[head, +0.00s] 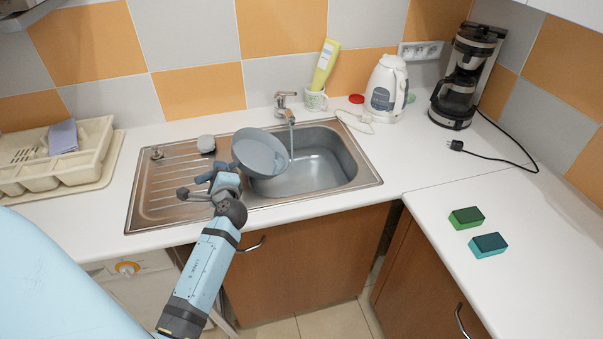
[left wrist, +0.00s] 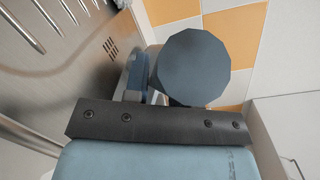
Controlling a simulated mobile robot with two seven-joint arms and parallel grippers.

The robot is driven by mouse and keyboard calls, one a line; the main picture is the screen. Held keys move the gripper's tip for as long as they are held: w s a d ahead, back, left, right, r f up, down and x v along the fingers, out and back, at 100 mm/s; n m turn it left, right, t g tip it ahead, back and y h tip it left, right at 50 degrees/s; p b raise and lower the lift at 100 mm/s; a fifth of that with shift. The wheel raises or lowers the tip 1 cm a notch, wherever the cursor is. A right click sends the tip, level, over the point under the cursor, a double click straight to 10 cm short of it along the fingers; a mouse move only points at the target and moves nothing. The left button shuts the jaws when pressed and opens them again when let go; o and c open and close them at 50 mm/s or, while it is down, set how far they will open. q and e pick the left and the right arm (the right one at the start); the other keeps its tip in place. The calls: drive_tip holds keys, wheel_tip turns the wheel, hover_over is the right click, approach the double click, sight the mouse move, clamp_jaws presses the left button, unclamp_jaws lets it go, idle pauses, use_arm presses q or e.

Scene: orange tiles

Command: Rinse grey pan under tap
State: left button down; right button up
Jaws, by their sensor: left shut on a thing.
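The grey pan (head: 259,151) is over the left part of the sink bowl (head: 318,163) in the head view, tilted with its inside facing the camera. My left gripper (head: 222,181) is shut on the pan at its lower left side; the handle is mostly hidden by the gripper. The tap (head: 286,104) stands behind the sink, its spout near the pan's right rim. A thin pale line below the spout looks like water; I cannot tell whether it meets the pan. In the left wrist view a blue-grey many-sided disc (left wrist: 193,68) shows beyond the gripper. My right gripper is out of view.
The ribbed drainboard (head: 165,190) lies left of the bowl, with a cutlery tray (head: 95,175) further left. A cup (head: 315,101) holding a yellow bottle (head: 325,66), a kettle (head: 386,88) and a coffee maker (head: 463,85) stand behind. Two sponges (head: 466,218) lie on the right counter.

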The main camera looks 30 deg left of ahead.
use_arm(q)
drive_tip(key=shift+m+t+y, duration=0.3)
drive_tip(key=shift+m+y, duration=0.1)
drive_tip(key=shift+m, duration=0.5)
drive_tip(key=shift+w+d+r, duration=0.45)
drive_tip(key=shift+d+r, duration=0.3)
drive_tip(key=shift+d, duration=0.05)
drive_tip(key=shift+w+d+r, duration=0.45)
drive_tip(key=shift+d+r, duration=0.3)
drive_tip(key=shift+d, duration=0.05)
drive_tip(key=shift+w+d+r+m, duration=0.2)
drive_tip(key=shift+d+r+m, duration=0.1)
drive_tip(key=shift+d+r, duration=0.05)
drive_tip(key=shift+w+d+r, duration=0.1)
drive_tip(key=shift+d+r, duration=0.1)
drive_tip(key=shift+w+d+r+m+y, duration=0.1)
drive_tip(key=shift+d+r+m+y, duration=0.1)
drive_tip(key=shift+d+m+y, duration=0.1)
idle(0.6)
